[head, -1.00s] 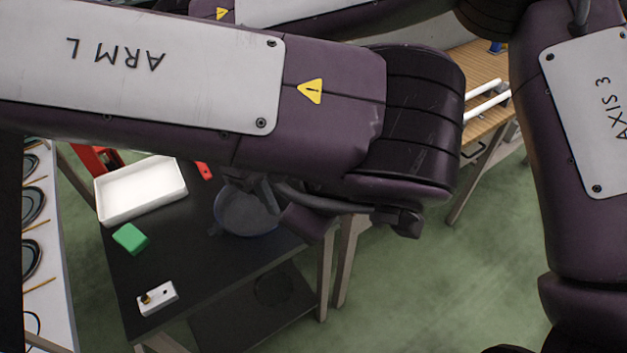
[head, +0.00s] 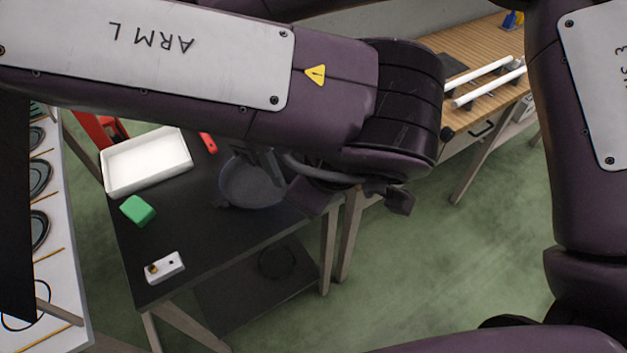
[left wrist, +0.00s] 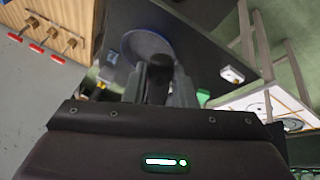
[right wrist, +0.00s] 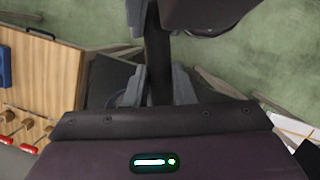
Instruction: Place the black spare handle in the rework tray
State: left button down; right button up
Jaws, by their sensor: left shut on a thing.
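The black spare handle (left wrist: 158,82) is between the grey fingers of my left gripper (left wrist: 158,88), which is shut on it. Its near end is hidden by the gripper. The rework tray appears to be the white, empty tray (head: 122,180) on the black table in the head view. In the left wrist view the handle points towards a dark round pan (left wrist: 130,45). In the head view my left arm hides most of the left gripper and the handle. My right gripper (right wrist: 158,85) has its fingers apart; a dark bar shows between them, apparently behind.
The black table (head: 215,245) also bears a green block (head: 138,210), a white block with holes (head: 165,267) and the pan (head: 250,185). A white conveyor (head: 70,290) with pans runs at left. A wooden bench (head: 465,50) with white rails stands at upper right. Green floor lies between.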

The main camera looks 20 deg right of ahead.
jog(key=o, duration=0.5)
jog(key=shift+o, duration=0.2)
